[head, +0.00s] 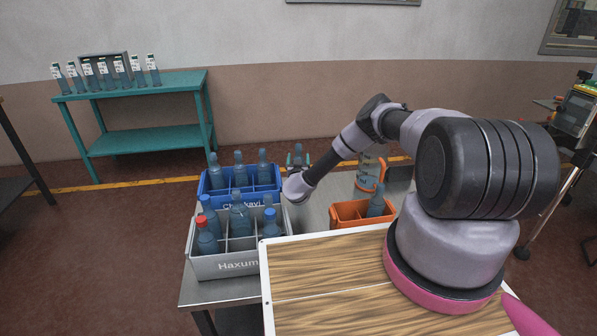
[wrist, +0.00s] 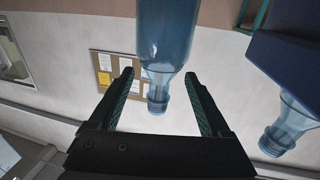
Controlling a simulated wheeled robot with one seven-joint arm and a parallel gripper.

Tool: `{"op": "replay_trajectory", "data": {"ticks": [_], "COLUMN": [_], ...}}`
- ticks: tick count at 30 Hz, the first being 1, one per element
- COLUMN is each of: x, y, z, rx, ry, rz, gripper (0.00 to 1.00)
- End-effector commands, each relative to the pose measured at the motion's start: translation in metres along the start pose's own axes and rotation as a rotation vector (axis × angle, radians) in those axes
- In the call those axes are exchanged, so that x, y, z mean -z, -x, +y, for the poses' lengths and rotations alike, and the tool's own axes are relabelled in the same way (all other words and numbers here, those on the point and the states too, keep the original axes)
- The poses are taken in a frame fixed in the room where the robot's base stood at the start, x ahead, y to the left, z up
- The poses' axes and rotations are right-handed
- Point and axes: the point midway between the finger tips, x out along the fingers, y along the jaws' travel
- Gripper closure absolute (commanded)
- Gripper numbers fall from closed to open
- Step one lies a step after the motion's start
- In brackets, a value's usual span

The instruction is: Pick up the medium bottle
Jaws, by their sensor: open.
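A translucent blue bottle (wrist: 165,45) shows in the wrist view, which looks upside down, with its neck lying between the two green-lined fingers of my gripper (wrist: 158,80). A gap shows on each side of the neck, and the fingers are apart. In the head view, my gripper (head: 298,160) is just right of the blue crate, with a bottle top (head: 298,148) showing at its fingers. The wrist hides this bottle's lower part. I cannot tell from size alone whether it is the medium bottle. Another bottle (wrist: 285,130) is at the right of the wrist view.
The blue crate (head: 215,202) and the grey Haxum crate (head: 225,268) hold several bottles, one red-capped (head: 205,240). An orange crate (head: 347,218) with a bottle (head: 376,203) stands right. A teal table (head: 150,80) bears several bottles behind. A wooden-topped surface (head: 330,310) is in front.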

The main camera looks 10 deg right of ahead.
Motion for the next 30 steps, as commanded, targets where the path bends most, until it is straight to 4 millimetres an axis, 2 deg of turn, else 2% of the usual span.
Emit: {"op": "replay_trajectory", "data": {"ticks": [9,12,19,25,26,30], "x": [0.001,0.001,0.001,0.001,0.001,0.001], "y": [-0.042,-0.049,-0.050,-0.050,-0.050,-0.050], "z": [0.000,0.000,0.000,0.000,0.000,0.000], "rx": [0.000,0.001,0.000,0.001,0.001,0.001], "ry": [0.003,0.002,0.001,0.001,0.001,0.001], "rz": [0.003,0.002,0.000,0.001,0.001,0.000], "gripper": [0.19,0.19,0.19,0.95,1.00,1.00]}}
